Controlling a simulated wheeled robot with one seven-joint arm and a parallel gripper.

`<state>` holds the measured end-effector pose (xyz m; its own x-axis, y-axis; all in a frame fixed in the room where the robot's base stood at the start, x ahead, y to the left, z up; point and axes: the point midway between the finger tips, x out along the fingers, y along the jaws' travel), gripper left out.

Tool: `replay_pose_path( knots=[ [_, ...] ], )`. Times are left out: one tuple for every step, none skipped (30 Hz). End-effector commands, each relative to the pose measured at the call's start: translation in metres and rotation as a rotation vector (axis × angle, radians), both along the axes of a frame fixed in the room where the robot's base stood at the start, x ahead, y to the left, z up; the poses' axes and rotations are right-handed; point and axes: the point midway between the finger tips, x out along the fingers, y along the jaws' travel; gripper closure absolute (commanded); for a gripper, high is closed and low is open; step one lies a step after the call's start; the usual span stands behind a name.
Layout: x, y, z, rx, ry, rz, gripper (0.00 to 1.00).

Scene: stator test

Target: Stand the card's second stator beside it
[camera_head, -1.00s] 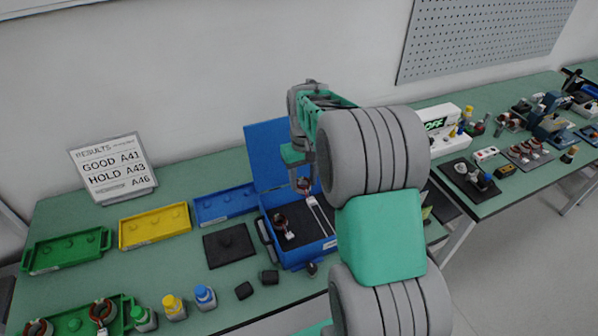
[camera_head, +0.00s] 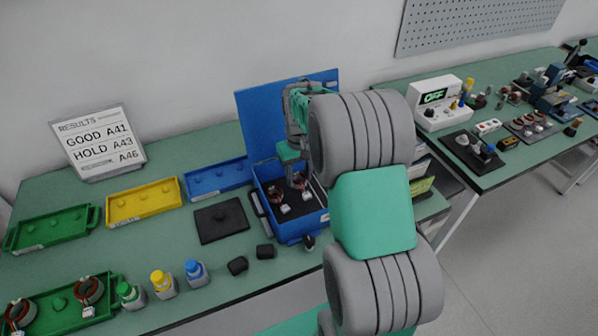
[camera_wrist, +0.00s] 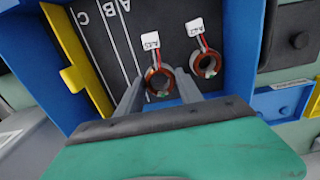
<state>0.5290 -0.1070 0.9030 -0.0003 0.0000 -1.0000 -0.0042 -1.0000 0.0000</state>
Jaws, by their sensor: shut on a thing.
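My gripper (camera_head: 298,174) reaches down inside the open blue box (camera_head: 262,207). In the wrist view its fingers (camera_wrist: 158,88) are shut on a copper-wound stator (camera_wrist: 152,78) with red leads and a white tag. That stator is low over the dark floor; I cannot tell whether it touches. Another tagged stator (camera_wrist: 205,64) lies beside it, apart; it also shows in the head view (camera_head: 275,193). The tag letters are too small to read surely. The results card (camera_head: 100,143) stands at the back left, reading GOOD A41, HOLD A43, A46.
Green (camera_head: 50,230), yellow (camera_head: 143,201) and blue (camera_head: 217,178) trays line the back. A front green tray (camera_head: 62,304) holds two stators. Bottles (camera_head: 163,284) stand nearby.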

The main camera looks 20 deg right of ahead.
Motion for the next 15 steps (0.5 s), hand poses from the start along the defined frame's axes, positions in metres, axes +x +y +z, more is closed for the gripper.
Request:
replay_pose_path(
  knots=[
    [0.0003, 0.0, -0.0071, 0.0, -0.001, 0.0, 1.0],
    [0.0004, -0.0001, -0.0089, 0.0, -0.001, 0.0, 1.0],
    [0.0004, -0.0001, -0.0107, 0.0, -0.001, 0.0, 1.0],
    [0.0004, -0.0001, -0.0116, 0.0, -0.001, 0.0, 1.0],
    [0.0004, -0.0001, -0.0122, 0.0, -0.001, 0.0, 1.0],
    [0.0004, -0.0001, -0.0125, 0.0, -0.001, 0.0, 1.0],
    [0.0004, -0.0001, -0.0125, 0.0, -0.001, 0.0, 1.0],
    [0.0004, -0.0001, -0.0123, 0.0, -0.001, 0.0, 1.0],
    [0.0004, -0.0001, -0.0121, 0.0, -0.001, 0.0, 1.0],
    [0.0004, -0.0001, -0.012, 0.0, -0.001, 0.0, 1.0],
    [0.0004, 0.0, -0.012, 0.0, -0.001, 0.0, 1.0],
    [0.0003, 0.0, -0.012, 0.0, -0.001, 0.0, 1.0],
    [0.0003, 0.0, -0.012, 0.0, -0.001, 0.0, 1.0],
    [0.0003, -0.0001, -0.0121, 0.0, -0.001, 0.0, 1.0],
    [0.0002, 0.0, -0.0125, 0.0, -0.001, 0.0, 1.0]
  ],
)
